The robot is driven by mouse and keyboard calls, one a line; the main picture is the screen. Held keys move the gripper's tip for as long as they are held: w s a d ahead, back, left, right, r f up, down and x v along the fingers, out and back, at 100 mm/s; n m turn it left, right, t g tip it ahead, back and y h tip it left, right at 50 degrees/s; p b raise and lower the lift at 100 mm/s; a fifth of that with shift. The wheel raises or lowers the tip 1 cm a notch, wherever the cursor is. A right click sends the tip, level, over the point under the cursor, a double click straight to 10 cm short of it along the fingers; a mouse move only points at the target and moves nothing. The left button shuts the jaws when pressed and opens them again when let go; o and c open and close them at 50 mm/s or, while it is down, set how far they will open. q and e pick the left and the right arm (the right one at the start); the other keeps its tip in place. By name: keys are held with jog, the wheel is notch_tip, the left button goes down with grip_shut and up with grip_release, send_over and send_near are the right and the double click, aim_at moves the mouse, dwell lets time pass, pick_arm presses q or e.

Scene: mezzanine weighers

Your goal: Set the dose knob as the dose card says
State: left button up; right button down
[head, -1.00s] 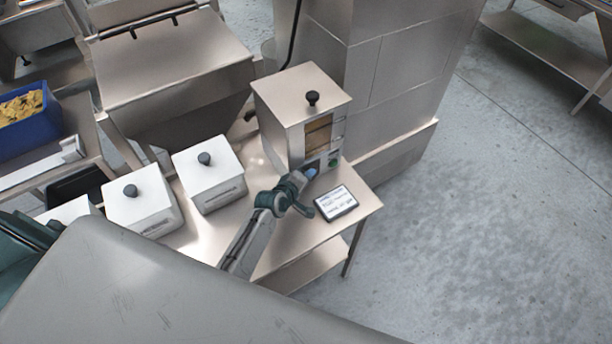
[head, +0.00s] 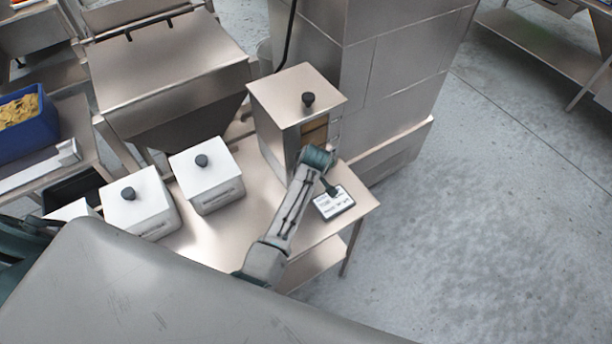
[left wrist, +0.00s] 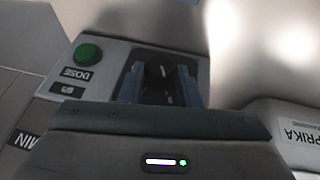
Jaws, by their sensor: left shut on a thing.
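My left gripper (left wrist: 159,88) is shut on the dose knob, one blue finger on each side.
A green button (left wrist: 88,53) sits beside the knob on the panel. White lidded bins (head: 205,180) stand left of my arm. The steel table (head: 252,190) is bare between bins and unit. A steel-clad pillar (head: 400,90) stands behind; open floor lies right.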

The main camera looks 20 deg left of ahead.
pick_arm(q)
jog(key=shift+w+d+m+g+y, duration=0.15)
jog(key=shift+g+y, duration=0.3)
jog(key=shift+g, duration=0.1)
jog(key=shift+w+d+m+g+y, duration=0.1)
jog(key=shift+w+m+g+y, duration=0.05)
jog(key=shift+g+y, duration=0.35)
jog(key=shift+w+d+f+m+g+y+b, duration=0.1)
jog(key=shift+f+m+g+y+b, duration=0.05)
jog(key=shift+g+y+b, duration=0.35)
jog(key=shift+w+d+f+m+g+y+b, duration=0.15)
jog(key=shift+g+y+b, duration=0.1)
jog(key=shift+g+b, duration=0.35)
jog(key=g+y+b, duration=0.1)
jog(key=b, duration=0.2)
jog(key=m+g+y+b, duration=0.1)
jog(key=g+y+b, duration=0.1)
jog(key=shift+w+d+f+b, duration=0.1)
jog(key=shift+w+f+b, duration=0.1)
jog(key=shift+f+b, duration=0.2)
jog(key=shift+r+g+y+b, duration=0.1)
jog(key=shift+g+y+b, duration=0.3)
jog(key=shift+g+b, duration=0.45)
jog(key=o, duration=1)
jog(key=shift+r, duration=0.1)
